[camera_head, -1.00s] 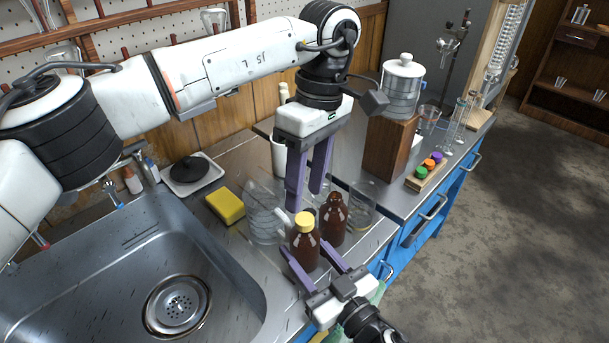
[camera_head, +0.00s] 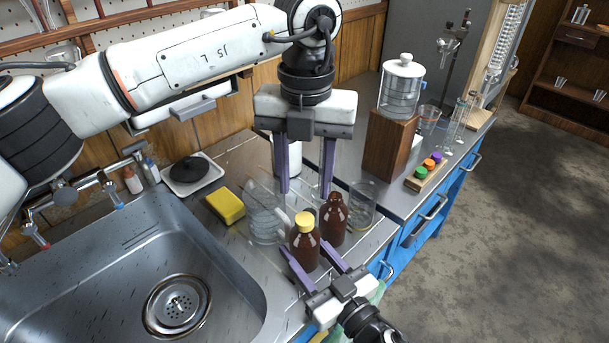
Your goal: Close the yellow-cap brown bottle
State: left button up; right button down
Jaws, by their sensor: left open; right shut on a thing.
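The brown bottle with the yellow cap (camera_head: 305,247) stands upright on the steel counter near the sink's right rim. Its yellow cap (camera_head: 305,221) sits on top; I cannot tell whether it is tight. My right gripper (camera_head: 308,262) comes from below and is shut on the bottle's body, one finger on each side. My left gripper (camera_head: 305,190) is open and empty, pointing down above and behind the yellow cap, its fingers wide apart. A second brown bottle (camera_head: 333,220), with no yellow cap, stands just right of the first.
Glass beakers (camera_head: 264,222) and (camera_head: 362,205) stand close behind and beside the bottles. A yellow sponge (camera_head: 226,205) lies left. The sink (camera_head: 90,290) opens at the left. A wooden block (camera_head: 389,146) bears a glass jar; a rack with coloured caps (camera_head: 426,172) is at right.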

aim_at(304, 218)
pick_arm(q)
jog(key=shift+r+n, duration=0.1)
jog(key=shift+n, duration=1)
jog(key=shift+f, duration=4.05)
